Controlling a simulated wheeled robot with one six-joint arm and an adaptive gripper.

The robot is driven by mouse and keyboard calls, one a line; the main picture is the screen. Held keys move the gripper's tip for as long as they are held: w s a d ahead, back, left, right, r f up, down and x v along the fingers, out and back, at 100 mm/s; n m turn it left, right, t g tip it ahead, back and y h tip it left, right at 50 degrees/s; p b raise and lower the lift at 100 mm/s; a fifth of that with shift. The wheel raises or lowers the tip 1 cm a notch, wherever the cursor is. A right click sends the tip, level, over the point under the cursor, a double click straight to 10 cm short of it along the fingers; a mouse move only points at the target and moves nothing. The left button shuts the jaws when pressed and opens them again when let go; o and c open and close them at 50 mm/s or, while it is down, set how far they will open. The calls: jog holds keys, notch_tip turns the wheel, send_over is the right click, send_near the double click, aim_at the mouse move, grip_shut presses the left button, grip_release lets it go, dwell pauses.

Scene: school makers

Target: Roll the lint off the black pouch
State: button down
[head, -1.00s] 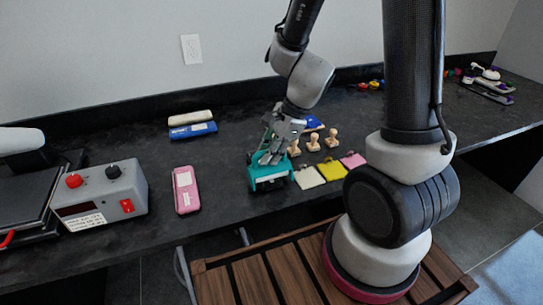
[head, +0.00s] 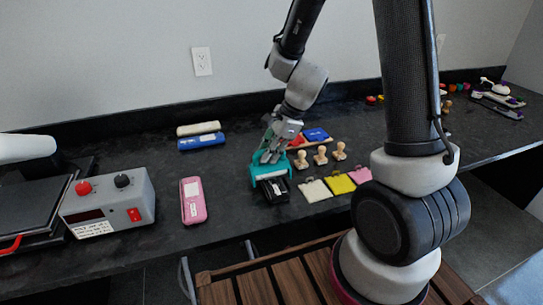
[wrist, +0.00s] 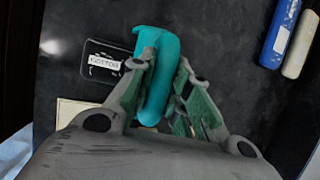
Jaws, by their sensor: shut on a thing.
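The black pouch (head: 273,190) lies flat on the dark worktop. A white label and pale specks show on it, and it shows in the wrist view (wrist: 101,75) left of the roller. My gripper (head: 270,157) is shut on the teal lint roller (head: 257,172). In the wrist view the roller (wrist: 158,85) stands between my two fingers (wrist: 165,70). The roller is at the pouch's back edge; I cannot tell whether it touches the pouch. The fingers hide part of the roller.
A pink case (head: 193,201) lies to the left, beside a grey control box (head: 108,204). Cream, yellow (head: 340,184) and pink pads and wooden stamps (head: 320,156) stand close on the right. Blue and cream erasers (head: 201,141) lie behind. Worktop between pink case and pouch is clear.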

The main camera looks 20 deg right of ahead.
jog(key=shift+w, duration=3.25)
notch_tip(320, 180, up, 7)
